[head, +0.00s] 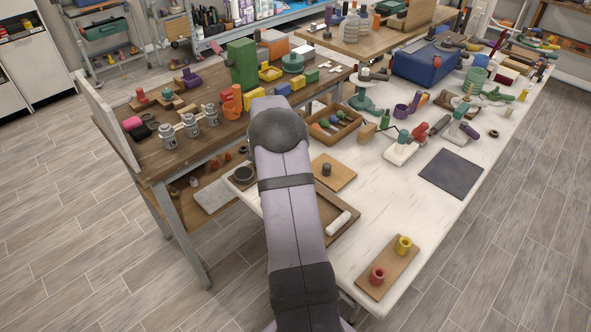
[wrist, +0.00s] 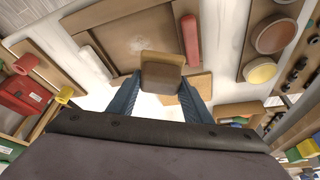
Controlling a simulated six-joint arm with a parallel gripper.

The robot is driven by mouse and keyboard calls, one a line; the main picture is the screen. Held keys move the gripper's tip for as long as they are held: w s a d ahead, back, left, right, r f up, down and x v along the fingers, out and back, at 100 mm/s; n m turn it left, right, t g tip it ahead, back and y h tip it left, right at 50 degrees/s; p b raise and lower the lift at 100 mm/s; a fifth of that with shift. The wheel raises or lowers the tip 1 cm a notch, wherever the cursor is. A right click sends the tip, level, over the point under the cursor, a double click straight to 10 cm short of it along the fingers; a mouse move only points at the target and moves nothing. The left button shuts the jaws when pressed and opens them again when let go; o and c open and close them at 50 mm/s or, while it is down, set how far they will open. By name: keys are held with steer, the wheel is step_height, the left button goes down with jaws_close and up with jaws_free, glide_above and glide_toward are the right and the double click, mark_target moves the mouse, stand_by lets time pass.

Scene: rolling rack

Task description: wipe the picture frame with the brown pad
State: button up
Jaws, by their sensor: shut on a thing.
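My gripper (wrist: 160,88) has its two blue fingers on either side of a brown block-like pad (wrist: 162,73), and it is shut on the pad. In the wrist view the pad is above a pale surface, close to a flat brown piece with a wooden border (wrist: 125,35), which looks like the picture frame. I cannot tell whether the pad touches it. In the head view my own arm hides the gripper and the pad, and I cannot make out the picture frame there for certain.
In the wrist view a red bar (wrist: 190,42) lies beside the framed piece, and a board with round pieces (wrist: 272,36) is to the right. In the head view the white table (head: 400,205) holds a dark mat (head: 451,174) and a board with two cups (head: 386,268). Its front right is fairly clear.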

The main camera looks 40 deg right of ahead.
steer(key=m, duration=0.1)
steer(key=s+m+g, duration=0.1)
steer(key=m, duration=0.1)
steer(key=shift+s+a+r+y, duration=0.1)
steer(key=shift+s+r+y, duration=0.1)
steer(key=shift+y, duration=0.1)
steer(key=shift+s+a+m+g+y, duration=0.1)
steer(key=shift+m+g+y, duration=0.1)
steer(key=shift+m, duration=0.4)
steer(key=shift+s+m+g+y, duration=0.1)
steer(key=shift+m+y, duration=0.1)
steer(key=shift+m, duration=0.4)
steer(key=shift+f, duration=0.2)
